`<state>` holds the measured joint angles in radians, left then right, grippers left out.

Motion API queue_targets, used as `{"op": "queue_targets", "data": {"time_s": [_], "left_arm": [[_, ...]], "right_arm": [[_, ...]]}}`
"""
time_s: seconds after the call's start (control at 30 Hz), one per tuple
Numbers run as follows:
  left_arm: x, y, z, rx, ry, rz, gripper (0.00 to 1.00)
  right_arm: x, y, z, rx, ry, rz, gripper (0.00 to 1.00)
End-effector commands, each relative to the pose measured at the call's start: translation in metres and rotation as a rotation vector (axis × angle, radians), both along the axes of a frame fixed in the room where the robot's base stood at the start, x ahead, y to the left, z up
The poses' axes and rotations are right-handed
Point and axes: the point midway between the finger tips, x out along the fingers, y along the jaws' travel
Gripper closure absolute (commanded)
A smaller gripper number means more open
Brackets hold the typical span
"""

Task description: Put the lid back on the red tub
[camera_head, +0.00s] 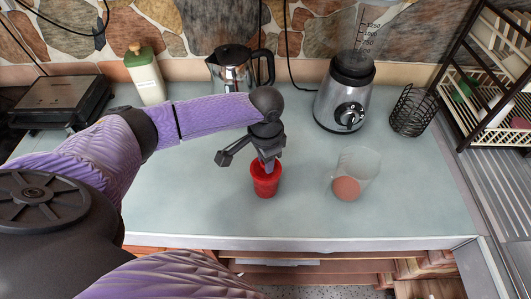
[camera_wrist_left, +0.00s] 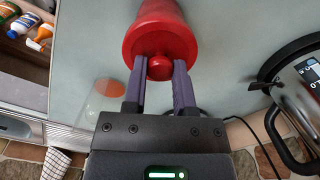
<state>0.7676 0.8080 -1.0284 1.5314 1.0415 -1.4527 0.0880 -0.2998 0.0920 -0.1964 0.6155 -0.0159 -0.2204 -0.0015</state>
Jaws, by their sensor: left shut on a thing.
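The red tub (camera_head: 265,184) stands upright on the counter in front of me. My left gripper (camera_head: 268,161) points down at its top from above. In the left wrist view the tub (camera_wrist_left: 160,12) lies beyond a round red lid (camera_wrist_left: 160,42) with a small red knob (camera_wrist_left: 160,68). The fingers of my left gripper (camera_wrist_left: 160,72) are on either side of this knob, shut on it. The lid is lined up over the tub's mouth, but whether it touches the rim cannot be told. My right gripper is not in view.
A clear container with an orange-red bottom (camera_head: 347,188) stands to the right of the tub. Behind are a kettle (camera_head: 231,70), a blender (camera_head: 345,95) and a black wire basket (camera_head: 410,110). The front counter is clear.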

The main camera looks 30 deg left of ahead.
Motion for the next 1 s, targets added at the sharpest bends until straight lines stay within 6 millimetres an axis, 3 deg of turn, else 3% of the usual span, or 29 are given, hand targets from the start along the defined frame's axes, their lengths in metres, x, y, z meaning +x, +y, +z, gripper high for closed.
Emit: {"op": "queue_targets", "data": {"time_s": [1.0], "left_arm": [[0.0,0.0001,-0.0031,0.0,0.0,0.001,1.0]], "right_arm": [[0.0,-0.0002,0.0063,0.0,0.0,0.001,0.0]]}}
